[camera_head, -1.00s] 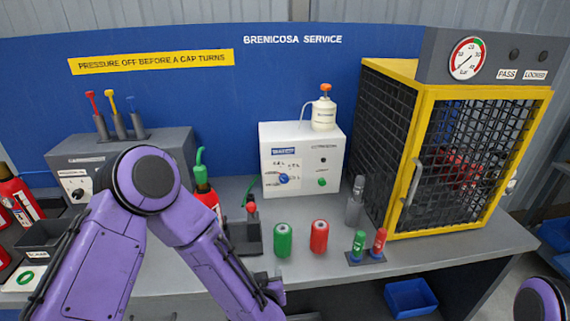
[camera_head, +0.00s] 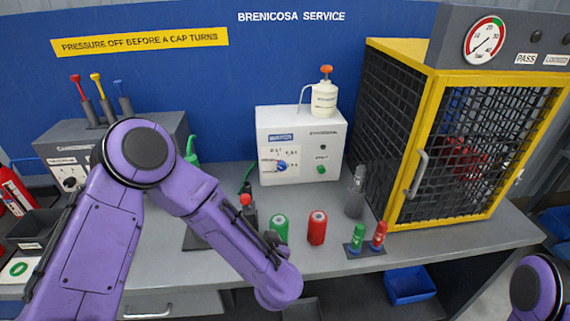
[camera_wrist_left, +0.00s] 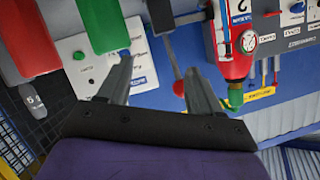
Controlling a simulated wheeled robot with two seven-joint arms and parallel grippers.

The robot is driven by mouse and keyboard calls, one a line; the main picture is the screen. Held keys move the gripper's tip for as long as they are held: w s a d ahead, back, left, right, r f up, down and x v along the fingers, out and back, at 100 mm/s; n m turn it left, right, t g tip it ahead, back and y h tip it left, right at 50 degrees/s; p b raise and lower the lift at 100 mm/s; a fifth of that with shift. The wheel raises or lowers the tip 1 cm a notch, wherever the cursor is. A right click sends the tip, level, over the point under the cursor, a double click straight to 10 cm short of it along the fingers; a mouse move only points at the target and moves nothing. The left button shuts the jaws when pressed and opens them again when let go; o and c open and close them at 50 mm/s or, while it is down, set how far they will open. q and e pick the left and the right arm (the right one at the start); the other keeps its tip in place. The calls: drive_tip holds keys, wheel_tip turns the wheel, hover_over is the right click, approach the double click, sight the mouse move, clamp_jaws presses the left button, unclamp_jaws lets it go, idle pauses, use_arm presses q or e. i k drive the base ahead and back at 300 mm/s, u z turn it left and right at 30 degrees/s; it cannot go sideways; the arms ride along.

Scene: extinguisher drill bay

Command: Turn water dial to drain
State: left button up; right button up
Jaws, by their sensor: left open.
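A white box (camera_head: 328,149) stands on the bench with a blue dial (camera_head: 281,166) at its lower left and a green knob (camera_head: 321,169) to the right. The dial's markings are too small to read, so I cannot tell its setting. In the left wrist view the box appears turned, and the blue dial (camera_wrist_left: 124,53) shows beside one fingertip, farther off. My left gripper (camera_wrist_left: 158,72) is open, with nothing seen between its fingers. In the head view its fingers are hidden and the forearm ends low, in front of the bench. My right gripper is out of view.
A green cylinder (camera_head: 279,229) and a red cylinder (camera_head: 317,228) stand before the white box. A red-knobbed stand (camera_head: 246,201) is partly behind my left arm. A yellow-framed cage (camera_head: 428,80) is at right, a grey box (camera_head: 60,160) with levers at left.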

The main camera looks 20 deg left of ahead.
sight(281, 166)
drive_tip(key=i, duration=0.85)
